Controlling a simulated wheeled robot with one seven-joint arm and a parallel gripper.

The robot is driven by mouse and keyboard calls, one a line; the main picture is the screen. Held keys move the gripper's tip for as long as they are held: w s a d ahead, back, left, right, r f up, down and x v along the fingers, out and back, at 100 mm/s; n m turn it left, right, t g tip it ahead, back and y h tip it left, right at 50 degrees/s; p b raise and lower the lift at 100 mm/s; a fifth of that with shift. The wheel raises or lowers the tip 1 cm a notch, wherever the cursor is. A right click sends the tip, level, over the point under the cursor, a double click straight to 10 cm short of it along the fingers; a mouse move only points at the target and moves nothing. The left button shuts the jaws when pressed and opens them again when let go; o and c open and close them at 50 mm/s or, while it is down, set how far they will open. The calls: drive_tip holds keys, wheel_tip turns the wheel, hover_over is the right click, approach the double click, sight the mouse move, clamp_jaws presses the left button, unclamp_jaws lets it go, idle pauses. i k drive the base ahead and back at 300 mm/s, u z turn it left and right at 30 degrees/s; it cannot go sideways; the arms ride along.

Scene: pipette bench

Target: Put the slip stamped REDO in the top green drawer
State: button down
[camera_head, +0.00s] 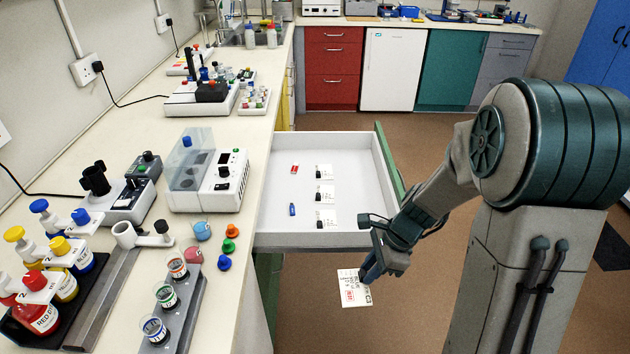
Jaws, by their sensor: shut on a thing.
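My gripper (372,270) is shut on a white slip (356,291), holding it by its upper right corner. Inside lie several white slips with black clips (325,193), a small red piece (294,169) and a small blue piece (292,209).
The drawer has bare floor on its right side. The bench (245,255) at left holds bottles (42,316), a rack of vials (170,310), coloured caps (228,246) and a clear-lidded device (207,178). Brown floor (440,320) lies below my gripper.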

sight(346, 210)
drive_tip(key=u, duration=0.05)
drive_tip(key=i, duration=1.2)
